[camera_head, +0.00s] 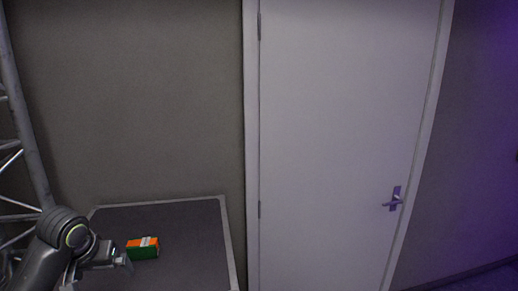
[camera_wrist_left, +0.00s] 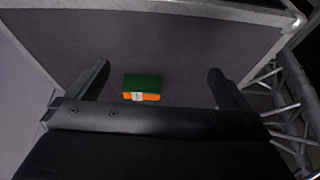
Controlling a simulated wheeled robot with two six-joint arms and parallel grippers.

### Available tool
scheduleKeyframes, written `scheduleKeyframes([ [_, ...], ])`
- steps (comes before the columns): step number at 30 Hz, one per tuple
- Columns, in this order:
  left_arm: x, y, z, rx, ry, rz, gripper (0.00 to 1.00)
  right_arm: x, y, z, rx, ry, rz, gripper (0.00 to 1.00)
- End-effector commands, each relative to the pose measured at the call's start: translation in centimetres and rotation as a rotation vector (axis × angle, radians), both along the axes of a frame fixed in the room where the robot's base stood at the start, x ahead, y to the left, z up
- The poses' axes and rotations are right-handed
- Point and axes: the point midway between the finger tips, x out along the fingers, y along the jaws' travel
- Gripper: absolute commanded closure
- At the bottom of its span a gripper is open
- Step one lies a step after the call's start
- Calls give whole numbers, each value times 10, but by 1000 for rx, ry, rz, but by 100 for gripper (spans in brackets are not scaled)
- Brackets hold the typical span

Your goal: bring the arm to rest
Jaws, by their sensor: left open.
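My left arm comes in at the lower left of the head view, and its gripper (camera_head: 124,262) is just left of a small green and orange box (camera_head: 143,249). In the left wrist view the gripper (camera_wrist_left: 158,82) has its two fingers wide apart, with nothing held between them. The box (camera_wrist_left: 141,87) lies on the dark top, seen beyond the gripper's body and between the fingers in the picture. I cannot tell the exact height of the gripper above the top. My right gripper is not in view.
The box lies on a dark flat case top (camera_head: 190,225) with a pale metal rim. A metal truss (camera_head: 28,140) stands at the far left, close to my left arm. A closed white door (camera_head: 340,140) with a handle (camera_head: 394,200) is to the right.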

Motion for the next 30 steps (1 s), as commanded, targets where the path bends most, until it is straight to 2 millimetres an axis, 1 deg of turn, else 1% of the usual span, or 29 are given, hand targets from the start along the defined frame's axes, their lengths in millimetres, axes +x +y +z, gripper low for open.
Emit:
scheduleKeyframes([
  [1,-4,-2,-9,0,5,-7,0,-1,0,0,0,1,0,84],
  [6,-16,-9,-34,7,14,-34,0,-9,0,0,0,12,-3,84],
  [11,-33,-18,-64,12,23,-63,0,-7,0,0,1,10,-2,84],
  [14,-48,-24,-84,16,30,-84,0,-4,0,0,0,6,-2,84],
  [17,-69,-32,-109,19,36,-107,0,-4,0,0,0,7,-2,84],
  [20,-99,-42,-137,21,44,-133,0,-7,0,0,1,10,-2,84],
  [21,-113,-46,-149,22,47,-142,0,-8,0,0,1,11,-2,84],
  [23,-134,-53,-163,26,47,-154,0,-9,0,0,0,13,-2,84],
  [24,-149,-56,-171,29,50,-160,0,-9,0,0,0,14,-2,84],
  [26,-171,-61,-182,34,51,-167,0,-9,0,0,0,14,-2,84],
  [27,-186,-64,-187,39,52,-169,0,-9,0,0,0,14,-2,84],
  [30,-219,-69,-196,55,55,-171,0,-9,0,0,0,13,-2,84],
])
